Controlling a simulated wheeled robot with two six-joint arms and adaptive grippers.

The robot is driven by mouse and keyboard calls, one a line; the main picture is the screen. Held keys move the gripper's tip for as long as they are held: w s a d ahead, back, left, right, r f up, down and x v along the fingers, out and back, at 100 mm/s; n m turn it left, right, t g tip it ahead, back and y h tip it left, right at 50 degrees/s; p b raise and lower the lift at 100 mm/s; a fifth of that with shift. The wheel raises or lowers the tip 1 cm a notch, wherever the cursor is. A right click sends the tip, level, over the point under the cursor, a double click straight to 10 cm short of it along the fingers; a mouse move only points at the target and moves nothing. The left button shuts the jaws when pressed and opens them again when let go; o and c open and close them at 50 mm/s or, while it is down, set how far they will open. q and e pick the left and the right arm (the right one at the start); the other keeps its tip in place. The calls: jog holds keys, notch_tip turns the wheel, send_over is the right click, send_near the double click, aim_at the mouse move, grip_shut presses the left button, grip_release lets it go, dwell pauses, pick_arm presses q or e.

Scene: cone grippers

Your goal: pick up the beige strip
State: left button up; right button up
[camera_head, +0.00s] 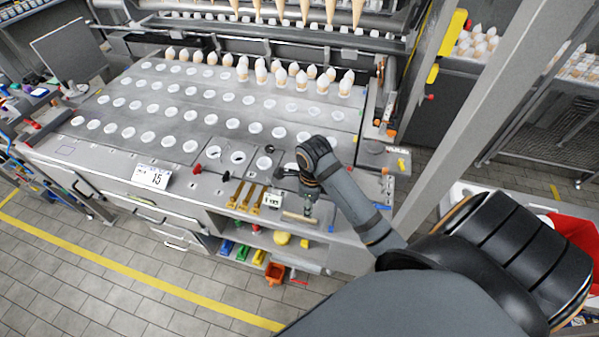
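A thin beige strip (299,218) lies near the front edge of the metal worktop, to the right of the brass-coloured pieces. My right arm comes in from the lower right, and its dark wrist is bent over the worktop. My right gripper (289,182) is small and dark, a little above and behind the strip in the picture. It looks apart from the strip. Its fingers blend with dark items around them, so I cannot tell whether they are open or shut. My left gripper is not in view.
Several brass-coloured pieces (253,196), a small white-faced display (273,199) and a red-knobbed rod (212,172) lie close by. A shelf with coloured items is below.

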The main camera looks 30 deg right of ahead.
aim_at(300, 219)
jog(key=shift+w+f, duration=0.15)
jog(key=shift+f, duration=0.4)
jog(key=shift+w+f, duration=0.15)
jog(key=shift+f, duration=0.35)
jog(key=shift+w+a+f+p, duration=0.1)
jog(key=shift+a+f+p, duration=0.2)
jog(key=shift+f+p, duration=0.5)
notch_tip(300, 219, down, 4)
jog(key=shift+a+r+p, duration=0.15)
jog(key=shift+r+p, duration=0.1)
jog(key=shift+p, duration=0.05)
jog(key=shift+f, duration=0.15)
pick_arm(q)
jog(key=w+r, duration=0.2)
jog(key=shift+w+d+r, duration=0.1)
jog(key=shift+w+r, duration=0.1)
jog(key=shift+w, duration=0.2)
pick_arm(e)
grip_shut()
